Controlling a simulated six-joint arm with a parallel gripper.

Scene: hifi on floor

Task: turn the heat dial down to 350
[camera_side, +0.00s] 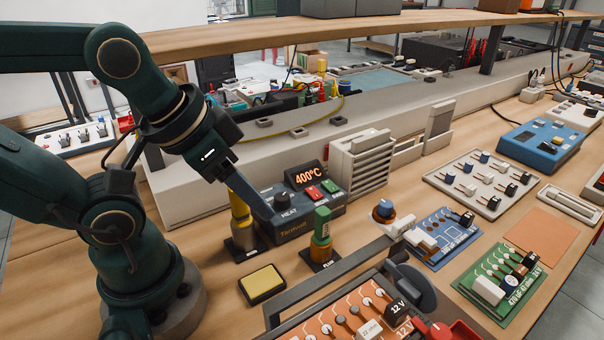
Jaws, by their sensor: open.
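The heat station (300,222) is a dark blue-grey box on the bench, with "HEAT" and a brand name on its front. Its lit display (306,177) reads 400°C in orange. The dark heat dial (282,202) sits on the sloped face, above the word HEAT. My gripper (268,211) reaches down from the upper left, and a blue-grey finger ends close to the left side of the dial. The gripper is open with nothing seen between its jaws. I cannot tell whether a finger touches the dial. The second finger is not clearly visible.
A red and a green button (322,189) sit right of the dial. A yellow sponge (262,282) lies nearer. A slatted grey rack (360,165) stands behind right.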

